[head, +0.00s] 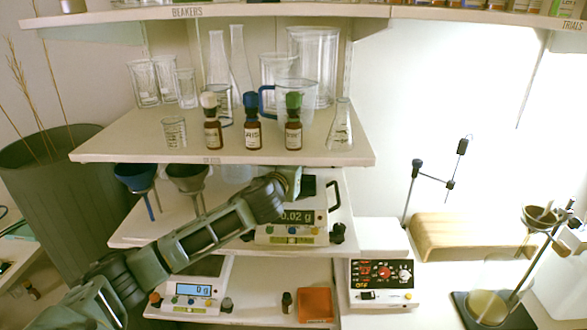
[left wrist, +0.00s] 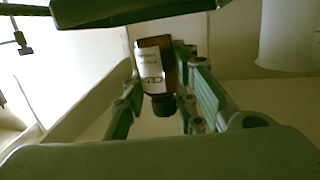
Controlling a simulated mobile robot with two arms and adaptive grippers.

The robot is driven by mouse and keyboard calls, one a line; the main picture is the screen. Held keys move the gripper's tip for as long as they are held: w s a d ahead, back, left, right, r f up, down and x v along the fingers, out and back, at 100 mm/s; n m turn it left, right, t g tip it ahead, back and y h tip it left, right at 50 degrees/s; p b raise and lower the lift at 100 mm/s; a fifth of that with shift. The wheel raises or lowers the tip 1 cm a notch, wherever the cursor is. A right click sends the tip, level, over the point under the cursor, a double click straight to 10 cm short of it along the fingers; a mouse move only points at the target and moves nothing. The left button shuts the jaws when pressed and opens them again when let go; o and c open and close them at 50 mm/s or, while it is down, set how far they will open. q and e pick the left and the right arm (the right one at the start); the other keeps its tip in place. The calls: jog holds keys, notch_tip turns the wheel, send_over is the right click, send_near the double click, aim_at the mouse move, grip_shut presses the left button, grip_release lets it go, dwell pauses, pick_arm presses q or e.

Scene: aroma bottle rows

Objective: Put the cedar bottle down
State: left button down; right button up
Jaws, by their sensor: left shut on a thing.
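My left gripper (head: 292,182) reaches in from the lower left, just under the front of the bottle shelf and at the upper scale (head: 292,232), which reads 0.02 g. In the left wrist view, the gripper's fingers (left wrist: 163,90) are shut on a brown bottle (left wrist: 168,50) with a dark cap and a white label, partly readable as "CED". It appears upside down in that view. In the head view I cannot make out the held bottle; the gripper seems to hide it. My right gripper is not in view.
Three brown bottles stand on the shelf above: white-capped (head: 212,122), blue-capped (head: 252,122) and green-capped (head: 293,122). Glassware stands behind them. A lower scale (head: 196,290), a small dark bottle (head: 287,302) and an orange block (head: 315,305) are below. A hotplate (head: 381,280) is at right.

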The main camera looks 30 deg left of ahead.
pick_arm(q)
notch_tip(320, 180, down, 3)
jog(key=shift+s+p, duration=0.1)
jog(key=shift+p, duration=0.4)
jog(key=shift+f, duration=0.1)
jog(key=shift+f, duration=0.2)
jog(key=c, duration=1.4)
grip_release()
jog(key=shift+r, duration=0.2)
jog(key=b+v, duration=0.3)
jog(key=v, duration=0.9)
jog(key=shift+b, duration=0.3)
